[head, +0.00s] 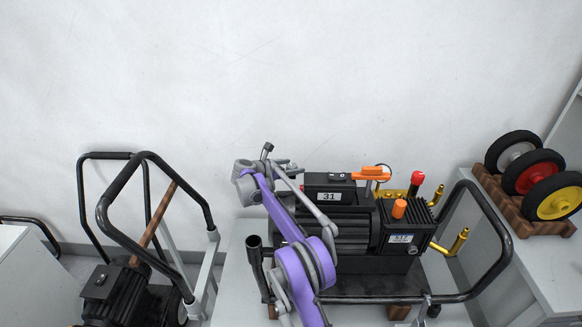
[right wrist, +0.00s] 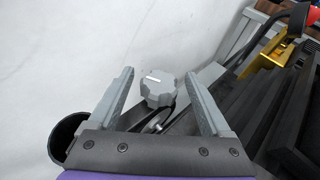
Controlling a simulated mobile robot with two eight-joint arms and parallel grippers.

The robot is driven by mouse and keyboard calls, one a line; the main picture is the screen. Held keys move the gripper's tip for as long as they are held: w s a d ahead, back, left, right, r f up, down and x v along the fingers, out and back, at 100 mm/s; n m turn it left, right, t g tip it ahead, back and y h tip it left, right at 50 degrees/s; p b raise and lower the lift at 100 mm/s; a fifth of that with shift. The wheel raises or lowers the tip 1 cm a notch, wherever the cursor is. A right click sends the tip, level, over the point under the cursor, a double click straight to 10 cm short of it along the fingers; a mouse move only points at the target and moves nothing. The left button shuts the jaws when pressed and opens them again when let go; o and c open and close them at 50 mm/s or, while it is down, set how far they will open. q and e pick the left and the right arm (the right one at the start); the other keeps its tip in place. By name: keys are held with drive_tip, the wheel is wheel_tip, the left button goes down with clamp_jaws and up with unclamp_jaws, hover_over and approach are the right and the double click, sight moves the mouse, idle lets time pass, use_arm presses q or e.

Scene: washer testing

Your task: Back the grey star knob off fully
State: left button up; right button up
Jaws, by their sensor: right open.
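The grey star knob (right wrist: 158,88) shows in the right wrist view, with lobed edges and a white mark on its face. It sits at the end of the black machine (head: 345,235). My right gripper (right wrist: 158,75) is open, with one grey finger on each side of the knob. Gaps show between the fingers and the knob, and I see no contact. In the head view my right gripper (head: 268,168) is at the machine's left end, where I cannot make out the knob clearly. My left gripper is not in view.
A black tube handle (head: 490,215) runs round the machine's right side. Brass fittings and a red-capped valve (head: 416,180) stand on its right. A second machine (head: 125,290) on a framed cart is at left.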

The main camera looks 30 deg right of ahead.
clamp_jaws()
drive_tip(key=shift+s+f+n+t+b, duration=0.1)
drive_tip(key=shift+n+t+b, duration=0.3)
drive_tip(key=shift+t+b, duration=0.1)
drive_tip(key=n+t+y+b, duration=0.1)
drive_tip(key=n+t+b, duration=0.1)
drive_tip(key=t, duration=0.1)
drive_tip(key=shift+s+n+y+b, duration=0.1)
drive_tip(key=shift+n+y+b, duration=0.2)
drive_tip(key=shift+n+b, duration=0.1)
use_arm(q)
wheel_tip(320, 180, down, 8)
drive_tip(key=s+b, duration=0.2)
drive_tip(key=b, duration=0.1)
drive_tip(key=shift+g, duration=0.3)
use_arm(e)
drive_tip(key=shift+n+t+y, duration=1.7)
drive_tip(key=shift+n+t, duration=0.1)
drive_tip(key=shift+n, duration=0.3)
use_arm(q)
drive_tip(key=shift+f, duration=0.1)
use_arm(e)
unclamp_jaws()
